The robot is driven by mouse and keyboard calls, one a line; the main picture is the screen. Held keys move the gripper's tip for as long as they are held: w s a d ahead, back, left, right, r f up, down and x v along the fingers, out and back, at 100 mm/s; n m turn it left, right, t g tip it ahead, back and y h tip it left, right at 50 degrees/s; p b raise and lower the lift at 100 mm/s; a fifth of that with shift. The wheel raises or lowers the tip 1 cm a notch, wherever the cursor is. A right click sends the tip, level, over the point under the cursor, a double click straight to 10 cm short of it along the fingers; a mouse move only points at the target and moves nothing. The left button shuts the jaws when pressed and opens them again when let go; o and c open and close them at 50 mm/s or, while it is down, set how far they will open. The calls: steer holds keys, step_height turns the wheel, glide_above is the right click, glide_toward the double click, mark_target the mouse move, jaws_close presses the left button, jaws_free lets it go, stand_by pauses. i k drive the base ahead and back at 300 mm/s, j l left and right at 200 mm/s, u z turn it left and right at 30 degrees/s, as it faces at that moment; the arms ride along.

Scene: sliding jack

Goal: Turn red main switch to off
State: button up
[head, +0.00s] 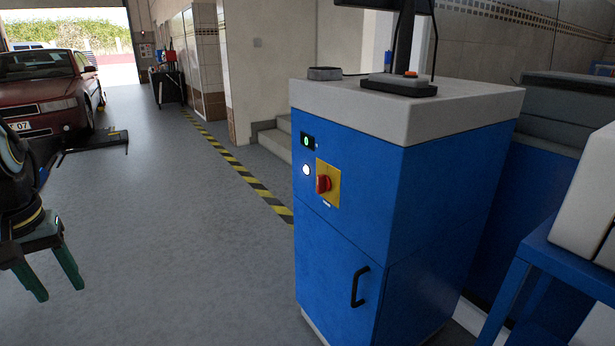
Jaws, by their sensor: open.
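The red main switch (323,184) is a rotary knob on a yellow plate (333,176). It sits on the upper front of a blue cabinet (345,240) with a grey-white top. The knob's exact angle is too small to tell. Left of it are a lit white round lamp (306,170) and a small black panel with a green light (307,141). My gripper (55,285) is at the far left edge, with its green fingers apart and empty. It is well away from the switch, with open floor between them.
The cabinet has a black door handle (359,287) below the switch. A blue-framed stand (530,260) is close on the right. A dark red car (45,88) stands at the back left. The grey floor (180,250) left of the cabinet is clear, with a yellow-black stripe (235,162).

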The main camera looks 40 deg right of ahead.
mark_target(324, 183)
steer(key=i+j+z, duration=0.15)
steer(key=i+z, duration=0.3)
steer(key=i+j+z, duration=0.3)
steer(key=z, duration=0.15)
steer(key=i+j+z, duration=0.3)
steer(key=z, duration=0.15)
steer(key=i+j+z, duration=0.15)
steer(key=j, duration=0.35)
steer(key=i+j+z, duration=0.2)
steer(key=j, duration=0.35)
steer(key=j+z, duration=0.15)
steer(key=j, duration=0.8)
steer(key=u, duration=0.05)
